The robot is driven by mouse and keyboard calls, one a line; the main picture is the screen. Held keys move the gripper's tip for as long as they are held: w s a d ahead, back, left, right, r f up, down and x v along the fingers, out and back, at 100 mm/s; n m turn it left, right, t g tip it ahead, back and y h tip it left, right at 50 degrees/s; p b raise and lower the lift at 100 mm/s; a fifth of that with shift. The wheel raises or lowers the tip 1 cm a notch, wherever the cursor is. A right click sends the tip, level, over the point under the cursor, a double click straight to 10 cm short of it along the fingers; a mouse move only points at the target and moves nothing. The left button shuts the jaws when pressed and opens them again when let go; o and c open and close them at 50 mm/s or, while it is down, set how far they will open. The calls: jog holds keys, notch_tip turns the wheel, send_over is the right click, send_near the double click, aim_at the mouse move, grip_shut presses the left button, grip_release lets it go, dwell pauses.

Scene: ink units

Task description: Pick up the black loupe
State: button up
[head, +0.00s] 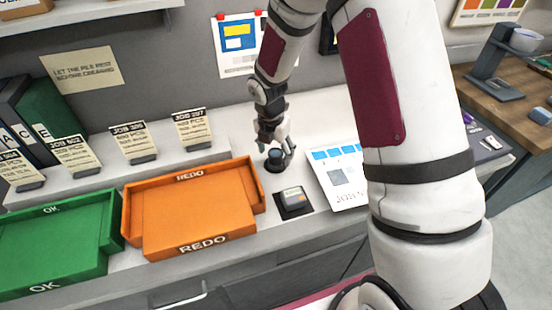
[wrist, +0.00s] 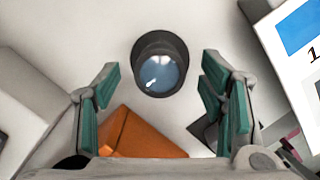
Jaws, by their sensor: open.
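The black loupe (head: 275,161) stands on the white counter to the right of the orange tray's back corner. In the wrist view the loupe (wrist: 160,64) shows from above as a black ring around a bluish lens. My gripper (head: 276,148) is open and points down over the loupe. In the wrist view its green-padded fingers (wrist: 162,88) are spread to the left and right of the loupe, slightly nearer the bottom of the picture. The fingers look apart from the loupe. I cannot tell the exact height between them.
The orange REDO tray (head: 190,212) lies left of the loupe, with a green OK tray (head: 60,240) beyond. A small grey block on a black pad (head: 293,203) is in front. A printed sheet (head: 345,185) lies to the right. Job cards (head: 193,130) stand behind the trays.

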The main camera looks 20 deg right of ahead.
jog(key=shift+w+d+f, duration=0.1)
jog(key=shift+w+f, duration=0.05)
jog(key=shift+f, duration=0.95)
jog(key=c, duration=1.3)
jog(key=shift+o, duration=0.2)
jog(key=shift+r, duration=0.1)
